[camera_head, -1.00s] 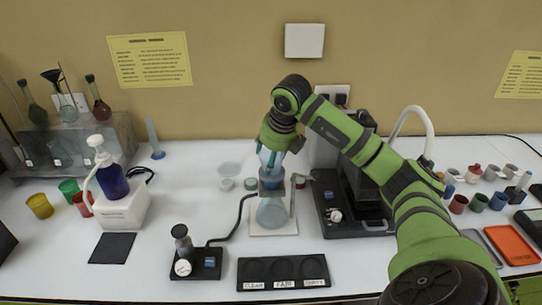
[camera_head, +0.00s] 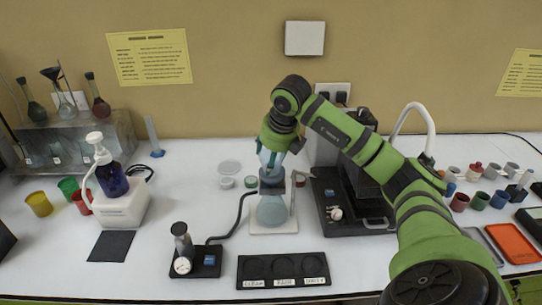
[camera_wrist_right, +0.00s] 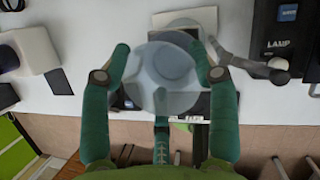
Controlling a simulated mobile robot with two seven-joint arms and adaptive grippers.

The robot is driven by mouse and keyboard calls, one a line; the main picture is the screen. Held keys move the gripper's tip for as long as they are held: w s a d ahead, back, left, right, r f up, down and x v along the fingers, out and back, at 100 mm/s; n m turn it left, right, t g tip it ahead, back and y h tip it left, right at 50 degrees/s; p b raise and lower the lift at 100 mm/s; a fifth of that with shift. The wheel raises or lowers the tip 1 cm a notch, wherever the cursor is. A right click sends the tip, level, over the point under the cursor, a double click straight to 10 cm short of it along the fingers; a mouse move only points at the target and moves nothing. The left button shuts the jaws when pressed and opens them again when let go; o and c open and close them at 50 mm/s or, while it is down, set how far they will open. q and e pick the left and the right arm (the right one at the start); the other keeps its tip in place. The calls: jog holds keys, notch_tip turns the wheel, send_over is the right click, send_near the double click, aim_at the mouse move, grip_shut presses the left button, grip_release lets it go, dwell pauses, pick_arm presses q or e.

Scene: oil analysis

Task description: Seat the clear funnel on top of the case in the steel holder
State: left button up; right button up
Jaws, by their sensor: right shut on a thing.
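The clear funnel (camera_wrist_right: 165,72) is between the green fingers of my right gripper (camera_wrist_right: 160,62) in the wrist view, with its wide round mouth towards the camera. In the head view my right gripper (camera_head: 270,160) points down, shut on the funnel, directly above the steel holder. The case (camera_head: 272,186) shows as a dark band just under the fingertips, above a round clear flask (camera_head: 271,210). The fingers hide the funnel's lower end, so I cannot tell whether it touches the case. My left gripper is not in view.
A black machine (camera_head: 352,205) stands close on the right. Small dishes (camera_head: 229,168) lie to the left. A labelled black tray (camera_head: 283,270) is in front, and a small device with a gauge (camera_head: 195,258) is at front left.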

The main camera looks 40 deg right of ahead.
jog(key=shift+f, duration=0.3)
dwell(0.5)
dwell(0.3)
jog(key=o, duration=1.2)
jog(key=shift+o, duration=0.5)
jog(key=shift+o, duration=0.8)
jog(key=shift+r, duration=0.1)
notch_tip(320, 180, up, 7)
jog(key=p, duration=0.5)
